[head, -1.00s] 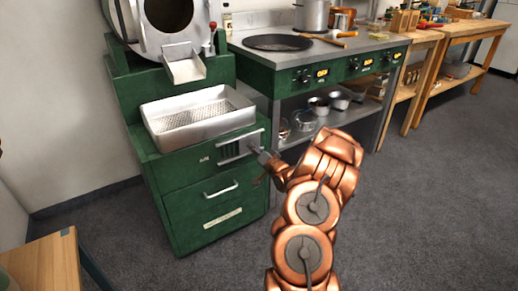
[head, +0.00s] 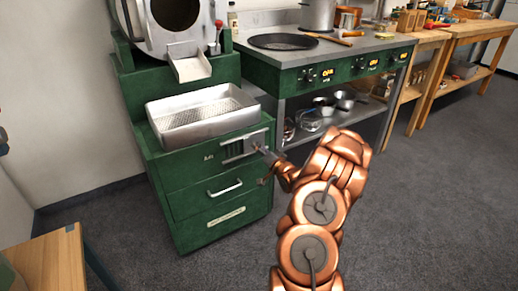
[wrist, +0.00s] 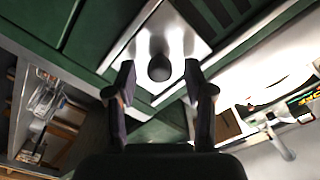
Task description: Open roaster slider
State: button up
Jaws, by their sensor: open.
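The green roaster (head: 165,165) stands at the left in the head view. The slider (head: 243,147) is a slotted metal plate at the upper right of its front, above a drawer handle. In the wrist view a bright metal plate with a round dark knob (wrist: 159,68) faces me, with dark slots at its upper right. My gripper (wrist: 160,70) is open, with one finger to each side of the knob. I cannot tell whether the fingers touch it. In the head view my gripper (head: 268,156) is at the slider's right end, partly hiding it.
A metal tray (head: 160,125) sits on the roaster below the chute (head: 190,67). A stove (head: 320,50) with a pan and shelves below stands just right. A wooden table corner (head: 50,258) is at lower left. Carpet is clear in front.

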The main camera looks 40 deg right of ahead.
jog(key=s+a, duration=0.2)
jog(key=s, duration=0.9)
dwell(0.6)
jog(key=w+a+r+n+g+y+p, duration=0.2)
jog(key=w+a+r+n+g+p, duration=0.3)
jog(key=a+r+p, duration=0.3)
jog(key=s+a+r+n+g+p, duration=0.2)
jog(key=s+a+r+g+p, duration=0.35)
jog(key=a+r+p, duration=0.45)
jog(key=s+a+r+n+g+p, duration=0.2)
jog(key=s+a+r+g+p, duration=0.2)
jog(key=s+a+r, duration=0.7)
jog(key=s+a+r+n+g+y+p, duration=0.1)
jog(key=s+a+r+g+p, duration=0.4)
jog(key=s, duration=1.5)
jog(key=a+r+n+p, duration=0.1)
jog(key=a+r+p, duration=0.2)
jog(key=a+r, duration=0.3)
notch_tip(320, 180, up, 3)
jog(key=shift+a+p, duration=0.3)
jog(key=shift+p, duration=0.05)
